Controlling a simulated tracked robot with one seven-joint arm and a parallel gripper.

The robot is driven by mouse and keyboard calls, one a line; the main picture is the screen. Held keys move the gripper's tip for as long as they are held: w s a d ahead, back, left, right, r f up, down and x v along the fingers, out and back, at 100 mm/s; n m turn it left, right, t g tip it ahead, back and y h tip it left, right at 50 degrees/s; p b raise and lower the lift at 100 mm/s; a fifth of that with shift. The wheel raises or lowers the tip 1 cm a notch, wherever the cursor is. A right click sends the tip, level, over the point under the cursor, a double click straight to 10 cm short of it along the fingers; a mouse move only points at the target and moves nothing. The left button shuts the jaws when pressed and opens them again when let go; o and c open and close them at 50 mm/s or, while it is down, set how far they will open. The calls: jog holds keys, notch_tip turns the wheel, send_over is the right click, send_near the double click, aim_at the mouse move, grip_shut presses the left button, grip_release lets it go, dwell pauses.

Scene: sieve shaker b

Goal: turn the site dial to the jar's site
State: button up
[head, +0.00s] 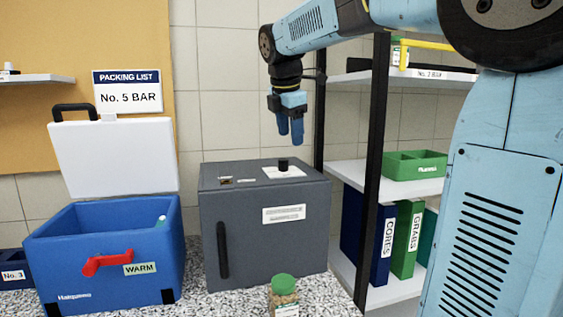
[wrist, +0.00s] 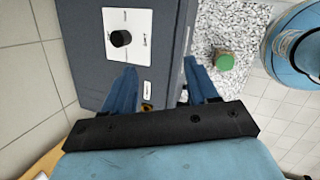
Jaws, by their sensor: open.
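The site dial is a black knob (head: 283,165) on a white plate (head: 290,172) on top of the dark grey cabinet (head: 235,230). In the wrist view the knob (wrist: 120,38) sits at the upper left on its white plate, whose small markings I cannot read. The jar (head: 284,295) has a green lid and stands on the speckled counter in front of the cabinet; its label is too small to read. Its lid (wrist: 224,62) also shows in the wrist view. My gripper (head: 290,140) is open and empty above the cabinet, apart from the knob.
A blue cool box (head: 110,260) with its white lid raised and a "WARM" tag stands left of the cabinet. A sign (head: 128,92) reads "PACKING LIST No. 5 BAR". A shelf rack with a black post (head: 376,150) stands to the right, holding binders and a green bin (head: 415,165).

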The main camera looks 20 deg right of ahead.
aim_at(282, 160)
jog(key=w+a+r+n+h, duration=0.1)
jog(key=w+a+r+n, duration=0.1)
jog(key=w+n, duration=0.5)
jog(key=shift+m, duration=0.3)
jog(key=x, duration=1.4)
jog(key=shift+w+a, duration=0.25)
jog(key=shift+r, duration=0.1)
jog(key=shift+c, duration=0.2)
jog(key=c, duration=1)
jog(key=shift+g, duration=0.3)
